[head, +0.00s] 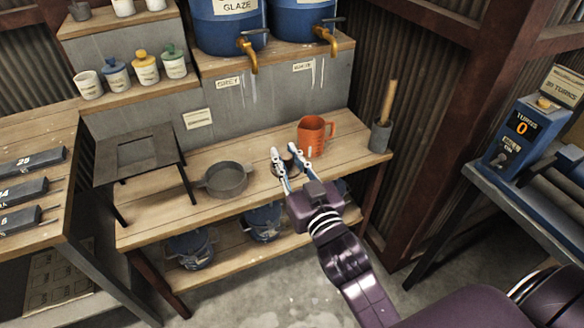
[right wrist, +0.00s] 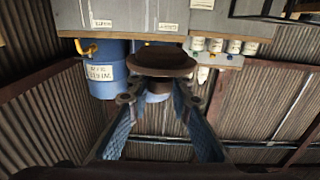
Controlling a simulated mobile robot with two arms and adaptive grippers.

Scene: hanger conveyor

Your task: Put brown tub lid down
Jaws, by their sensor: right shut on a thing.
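My right gripper (head: 289,160) reaches over the wooden bench, its fingers pointing away from me. It is shut on the brown tub lid (head: 284,168), which is partly hidden by the fingers. In the right wrist view the lid (right wrist: 163,62) is a dark brown round piece at the tips of my right gripper (right wrist: 160,99). From these views I cannot tell whether the lid touches the bench. My left gripper is not in view.
On the bench (head: 160,215) a grey pan (head: 226,179) stands left of my right gripper. An orange jug (head: 313,138) stands just behind it, and a grey pot with a wooden handle (head: 381,136) at right. Blue barrels (head: 228,30) with taps stand above.

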